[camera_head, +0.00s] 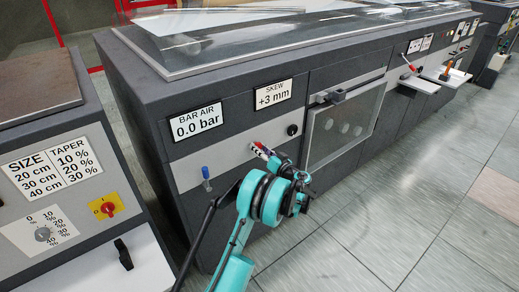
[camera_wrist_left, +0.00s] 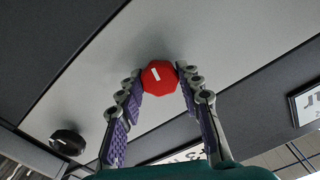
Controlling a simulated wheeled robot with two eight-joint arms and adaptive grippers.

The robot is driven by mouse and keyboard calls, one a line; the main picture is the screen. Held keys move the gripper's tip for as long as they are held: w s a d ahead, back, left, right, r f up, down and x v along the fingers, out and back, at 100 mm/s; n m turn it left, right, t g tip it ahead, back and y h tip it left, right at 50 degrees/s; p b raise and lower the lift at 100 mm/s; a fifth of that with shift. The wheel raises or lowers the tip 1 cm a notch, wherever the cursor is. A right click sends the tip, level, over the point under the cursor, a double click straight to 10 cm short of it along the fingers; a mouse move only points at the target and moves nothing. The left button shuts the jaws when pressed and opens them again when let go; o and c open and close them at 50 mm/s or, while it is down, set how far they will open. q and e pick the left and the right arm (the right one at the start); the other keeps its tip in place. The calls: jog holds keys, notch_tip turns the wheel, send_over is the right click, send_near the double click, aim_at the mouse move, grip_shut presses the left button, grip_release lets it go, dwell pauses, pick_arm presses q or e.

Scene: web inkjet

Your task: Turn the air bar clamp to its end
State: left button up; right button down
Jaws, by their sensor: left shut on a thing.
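A red, many-sided knob (camera_wrist_left: 159,76) with a white mark on its face shows in the left wrist view. My left gripper (camera_wrist_left: 160,90) has its two fingers on either side of it and is shut on it. In the head view the gripper (camera_head: 269,155) reaches the front panel below the "SKEW +3 mm" sign, and the red knob (camera_head: 258,146) is partly hidden by it. No readable label names this knob as the air bar clamp. The "BAR AIR 0.0 bar" sign (camera_head: 196,122) is on the panel to the left. My right gripper is out of view.
A blue-handled lever (camera_head: 206,173) is left of the gripper, and a black knob (camera_head: 292,130) is to its right. A windowed door with a handle (camera_head: 345,93) is further right. A side cabinet (camera_head: 60,225) with dials stands at the left. The tiled floor at right is clear.

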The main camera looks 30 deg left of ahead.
pick_arm(q)
jog(key=shift+n, duration=1.3)
jog(key=shift+f, duration=0.1)
jog(key=o, duration=1.2)
jog(key=shift+c, duration=0.2)
jog(key=v, duration=1.2)
jog(key=shift+s, duration=0.1)
